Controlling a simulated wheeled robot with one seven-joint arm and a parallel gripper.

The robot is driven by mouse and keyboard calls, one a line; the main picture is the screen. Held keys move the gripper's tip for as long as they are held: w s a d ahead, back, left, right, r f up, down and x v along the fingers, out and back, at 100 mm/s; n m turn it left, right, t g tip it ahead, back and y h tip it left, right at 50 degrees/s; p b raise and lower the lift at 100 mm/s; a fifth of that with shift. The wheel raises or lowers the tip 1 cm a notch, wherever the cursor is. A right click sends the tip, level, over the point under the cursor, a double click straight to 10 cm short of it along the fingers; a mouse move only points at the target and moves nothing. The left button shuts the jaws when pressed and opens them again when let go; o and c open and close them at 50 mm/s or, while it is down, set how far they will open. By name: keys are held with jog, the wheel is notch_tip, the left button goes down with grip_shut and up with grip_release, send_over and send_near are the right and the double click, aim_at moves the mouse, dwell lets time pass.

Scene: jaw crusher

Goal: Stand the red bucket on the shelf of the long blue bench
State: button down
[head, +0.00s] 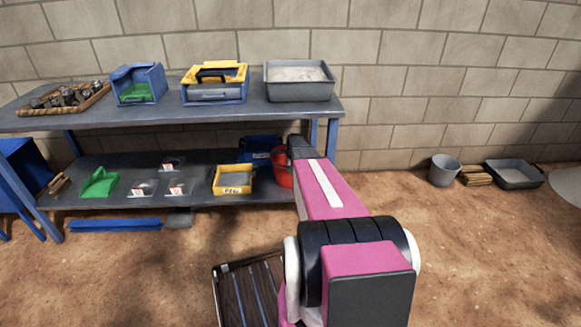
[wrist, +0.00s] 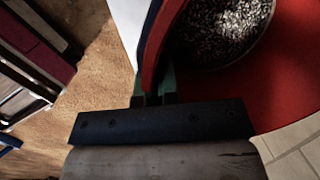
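The red bucket (head: 281,168) shows at the right end of the long blue bench (head: 190,113), at the height of its lower shelf (head: 140,199). My arm hides much of it, and I cannot tell whether it rests on the shelf or hangs beside it. In the wrist view the bucket (wrist: 285,75) fills the right side, with dark grains inside. My gripper (wrist: 154,85) has its fingers on either side of the bucket's wall near the rim and appears shut on it. In the head view my arm hides the fingers.
The shelf also holds a yellow bin (head: 233,180), a blue bin (head: 258,147) close to the bucket, a green scoop (head: 99,184) and small packets. A grey tray (head: 299,82) stands on the bench top. A grey bucket (head: 444,170) stands on the ground at right. Bare ground lies between.

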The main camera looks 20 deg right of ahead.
jog(key=shift+f, duration=0.1)
jog(key=c, duration=1.4)
grip_release()
jog(key=shift+o, duration=0.2)
jog(key=shift+s+r, duration=0.1)
jog(key=shift+r, duration=0.45)
notch_tip(320, 180, up, 6)
jog(key=s+r, duration=0.1)
jog(key=s+a+r+n, duration=0.2)
jog(key=s+a+n, duration=0.8)
jog(key=s, duration=0.3)
jog(key=s+a+r+n+g+h, duration=0.1)
jog(key=s+a+r+n, duration=0.1)
jog(key=s+a+n, duration=0.8)
jog(key=s+n, duration=0.1)
jog(key=s, duration=0.3)
jog(key=shift+s+a+r, duration=0.15)
jog(key=shift+a+r, duration=0.05)
jog(key=shift+a, duration=0.1)
